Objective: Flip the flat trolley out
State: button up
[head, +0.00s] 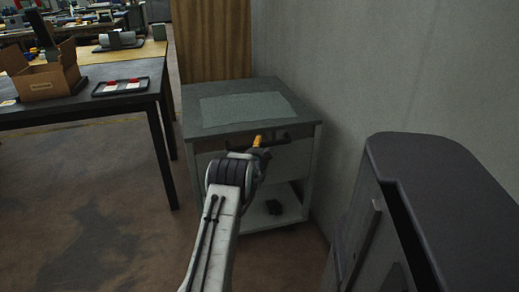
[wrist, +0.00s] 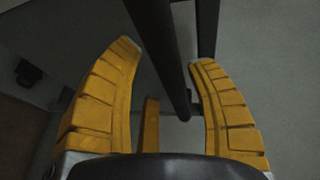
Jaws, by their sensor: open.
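A grey cabinet-like unit with a dark top (head: 245,86) stands against the wall in the head view; I cannot tell whether it is the flat trolley. A dark bar handle (head: 284,138) runs along its front. My gripper (head: 258,142) is at this handle, partly hidden behind my wrist. In the wrist view my gripper (wrist: 163,55) is open, its yellow fingers spread on either side of a dark bar (wrist: 165,55). The bar lies between the fingers; whether it touches one is unclear. A second dark bar (wrist: 208,25) shows beside it.
A pale flat sheet (head: 248,109) lies on the unit's top. An open lower shelf (head: 258,217) holds a small dark object (head: 274,207). A dark bulky thing (head: 435,185) stands close on the right. A table (head: 130,102) with a cardboard box (head: 45,78) is at left. Floor is clear at left.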

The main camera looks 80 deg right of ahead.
jog(key=shift+o, duration=0.4)
jog(key=shift+r, duration=0.15)
jog(key=shift+a, duration=0.1)
jog(key=a+r, duration=0.2)
jog(key=a, duration=0.9)
jog(key=shift+w+a, duration=0.15)
jog(key=shift+a, duration=0.1)
dwell(0.5)
